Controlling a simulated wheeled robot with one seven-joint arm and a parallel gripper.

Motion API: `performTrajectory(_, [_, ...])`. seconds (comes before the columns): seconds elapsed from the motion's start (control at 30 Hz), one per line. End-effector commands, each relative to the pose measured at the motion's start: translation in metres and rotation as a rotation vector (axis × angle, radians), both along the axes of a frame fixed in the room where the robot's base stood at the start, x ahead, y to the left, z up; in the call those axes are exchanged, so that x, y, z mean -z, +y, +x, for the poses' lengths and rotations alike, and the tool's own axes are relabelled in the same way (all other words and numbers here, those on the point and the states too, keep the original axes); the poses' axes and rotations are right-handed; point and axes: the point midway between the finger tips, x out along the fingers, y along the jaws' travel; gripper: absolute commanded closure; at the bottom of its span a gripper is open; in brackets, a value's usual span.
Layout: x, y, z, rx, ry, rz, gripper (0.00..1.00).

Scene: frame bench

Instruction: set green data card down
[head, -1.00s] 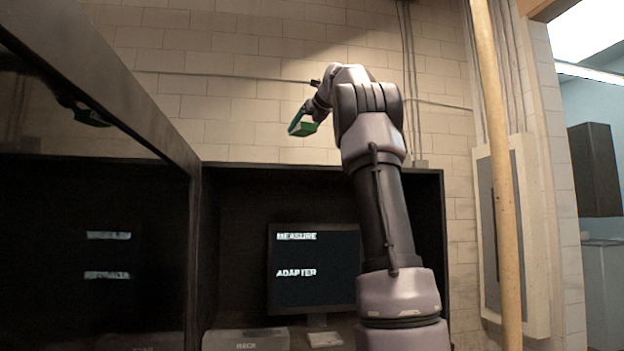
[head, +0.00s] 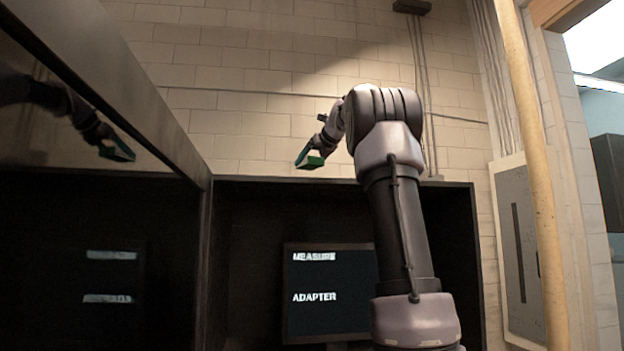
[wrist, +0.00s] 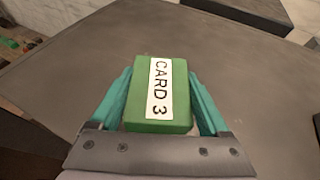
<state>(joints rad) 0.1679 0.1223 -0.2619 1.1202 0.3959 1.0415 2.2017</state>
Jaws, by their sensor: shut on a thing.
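The green data card (wrist: 180,98) is a green block with a white label reading "CARD 3". My gripper (wrist: 162,95) is shut on it, with one teal finger on each side in the wrist view. In the head view the green card (head: 311,162) hangs from my gripper (head: 308,153), high in front of the brick wall and above the dark cabinet's top edge. In the wrist view a broad dark grey surface (wrist: 85,60) lies beyond and below the card; the gap between them cannot be judged.
A dark open cabinet (head: 345,182) holds a screen (head: 340,320) reading "MEASURE" and "ADAPTER". A glossy dark panel (head: 90,215) at the left reflects my arm. A wooden pole (head: 535,160) and a grey wall box (head: 518,250) stand at the right.

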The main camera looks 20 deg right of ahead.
Motion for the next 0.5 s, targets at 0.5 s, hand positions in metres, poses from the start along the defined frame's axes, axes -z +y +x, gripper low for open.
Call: performTrajectory(0.5, [0.048,0.0,0.0,-0.001,-0.002,-0.002,0.89])
